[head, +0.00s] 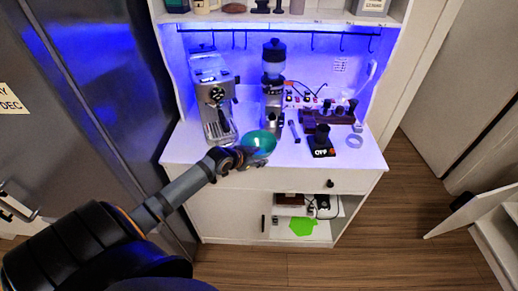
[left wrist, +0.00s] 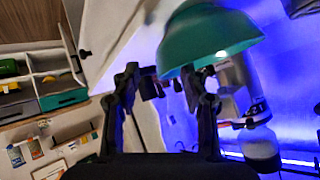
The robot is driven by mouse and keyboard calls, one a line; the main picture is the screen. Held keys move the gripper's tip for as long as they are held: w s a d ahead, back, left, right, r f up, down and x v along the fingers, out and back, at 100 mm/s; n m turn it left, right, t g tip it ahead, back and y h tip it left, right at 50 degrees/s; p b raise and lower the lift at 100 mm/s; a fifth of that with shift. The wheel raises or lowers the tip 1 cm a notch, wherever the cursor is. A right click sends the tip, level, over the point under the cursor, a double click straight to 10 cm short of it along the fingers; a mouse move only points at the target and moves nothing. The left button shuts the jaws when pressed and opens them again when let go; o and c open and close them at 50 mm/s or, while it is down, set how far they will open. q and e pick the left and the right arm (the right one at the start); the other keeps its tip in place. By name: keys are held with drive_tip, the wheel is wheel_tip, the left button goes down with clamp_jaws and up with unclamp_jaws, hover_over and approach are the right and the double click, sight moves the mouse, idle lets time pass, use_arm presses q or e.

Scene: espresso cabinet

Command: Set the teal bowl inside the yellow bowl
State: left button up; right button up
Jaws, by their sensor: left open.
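The teal bowl (head: 263,138) is at the front edge of the white counter, at the tip of my left arm in the head view. In the left wrist view the teal bowl (left wrist: 205,40) is large and close, at the upper middle. My left gripper (head: 235,157) is open at the bowl's near left side. In the left wrist view the gripper's (left wrist: 165,85) two fingers stand apart, with the bowl's lower edge close to their tips. I cannot tell whether they touch it. I do not see a yellow bowl in either view. My right gripper is not in view.
An espresso machine (head: 213,100) and a grinder (head: 273,85) stand behind the bowl. A black scale-like device (head: 321,148) and a pale ring (head: 354,141) lie to the right. Below, an open cabinet shelf holds a bright green item (head: 303,226). The counter's front left is clear.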

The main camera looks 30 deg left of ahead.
sight(266, 155)
use_arm(q)
drive_tip(key=shift+p+x, duration=0.7)
drive_tip(key=shift+x, duration=2)
drive_tip(key=shift+s+a+r, duration=0.1)
drive_tip(key=shift+r, duration=0.05)
drive_tip(key=shift+c, duration=1.3)
clamp_jaws()
